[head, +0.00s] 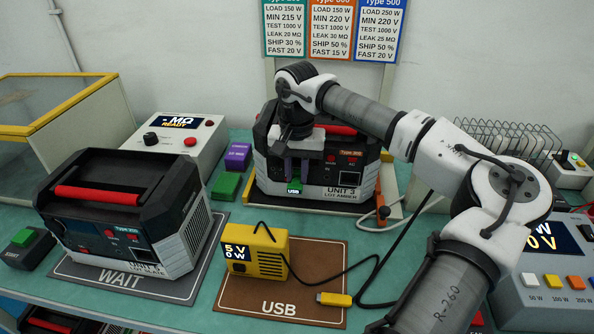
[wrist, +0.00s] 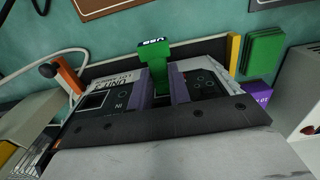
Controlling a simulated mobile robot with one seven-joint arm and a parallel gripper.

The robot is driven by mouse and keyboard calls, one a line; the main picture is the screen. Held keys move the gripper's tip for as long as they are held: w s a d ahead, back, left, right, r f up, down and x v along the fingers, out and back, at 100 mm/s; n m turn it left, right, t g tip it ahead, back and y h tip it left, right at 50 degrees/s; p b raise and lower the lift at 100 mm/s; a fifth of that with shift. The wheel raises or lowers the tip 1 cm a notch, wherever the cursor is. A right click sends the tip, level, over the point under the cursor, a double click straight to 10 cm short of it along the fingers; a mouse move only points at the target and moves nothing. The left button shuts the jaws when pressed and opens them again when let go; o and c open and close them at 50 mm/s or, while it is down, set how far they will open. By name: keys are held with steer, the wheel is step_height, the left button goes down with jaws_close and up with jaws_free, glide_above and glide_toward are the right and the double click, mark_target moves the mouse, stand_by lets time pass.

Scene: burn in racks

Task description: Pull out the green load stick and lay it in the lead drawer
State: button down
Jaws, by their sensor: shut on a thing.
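The green load stick (head: 295,187), marked USB, is at the front of the Unit 3 power station (head: 343,175). My gripper (head: 293,172) reaches down in front of that unit, its jaws shut on the stick. In the wrist view the stick (wrist: 154,62) stands out between the two purple fingers (wrist: 159,86), its labelled end toward the top of the picture. Whether its other end still sits in a port is hidden by my gripper. I cannot make out the lead drawer in either view.
A Type 200 station (head: 125,215) stands on the WAIT mat at left. A green block (head: 225,186) and purple block (head: 237,157) are left of Unit 3. An orange-handled probe (head: 382,215) is at its right.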

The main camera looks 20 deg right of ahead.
mark_target(295, 186)
steer(key=shift+s+a, duration=0.3)
steer(key=shift+s, duration=0.45)
stand_by(0.8)
steer(key=shift+s+a+b, duration=0.3)
steer(key=shift+s, duration=0.4)
